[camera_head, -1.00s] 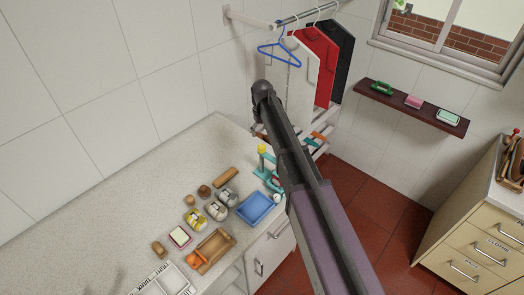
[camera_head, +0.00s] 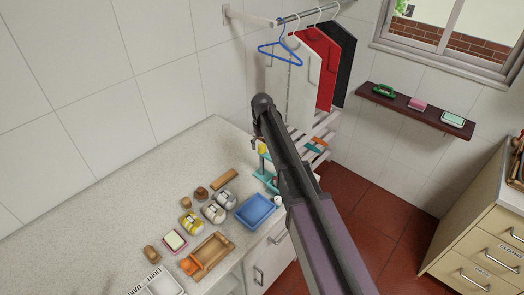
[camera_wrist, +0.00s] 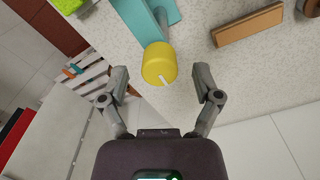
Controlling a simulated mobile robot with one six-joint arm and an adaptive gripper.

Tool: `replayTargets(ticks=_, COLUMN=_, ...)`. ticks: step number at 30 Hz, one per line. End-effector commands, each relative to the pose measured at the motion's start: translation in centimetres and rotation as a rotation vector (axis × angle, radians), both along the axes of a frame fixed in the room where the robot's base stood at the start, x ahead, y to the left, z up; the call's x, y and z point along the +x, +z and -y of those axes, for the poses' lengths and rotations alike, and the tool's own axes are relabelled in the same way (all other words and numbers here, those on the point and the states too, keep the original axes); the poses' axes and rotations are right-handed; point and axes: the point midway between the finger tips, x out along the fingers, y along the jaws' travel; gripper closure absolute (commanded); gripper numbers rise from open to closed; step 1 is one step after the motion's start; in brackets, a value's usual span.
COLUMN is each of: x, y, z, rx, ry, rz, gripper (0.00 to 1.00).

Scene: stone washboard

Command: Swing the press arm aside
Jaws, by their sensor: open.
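The press is teal with a yellow knob and stands at the counter's far right edge, partly behind my arm in the head view. The yellow knob (camera_head: 262,149) shows just left of my arm, above the teal press body (camera_head: 264,175). In the wrist view the yellow knob (camera_wrist: 159,64) is large, with a white mark, at the end of a teal bar (camera_wrist: 152,20). My gripper (camera_wrist: 161,82) is open and empty, its two fingers apart on either side of the knob in the picture. I cannot tell whether either finger touches it.
A blue tray (camera_head: 256,211), a wooden bar (camera_head: 223,179) and several jars lie on the speckled counter (camera_head: 100,215) near the press. Clothes on hangers (camera_head: 318,65) and a slatted rack (camera_head: 318,140) stand behind my arm. Red floor (camera_head: 385,230) is open to the right.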

Motion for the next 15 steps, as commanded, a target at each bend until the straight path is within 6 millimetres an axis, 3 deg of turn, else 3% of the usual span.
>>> replayTargets(ticks=4, x=0.0, y=-0.95, z=0.0, rx=0.0, ry=0.0, rz=0.0, gripper=0.18)
replayTargets(ticks=15, x=0.03, y=-1.2, z=0.05, rx=0.0, ry=-0.001, rz=0.0, gripper=0.18)
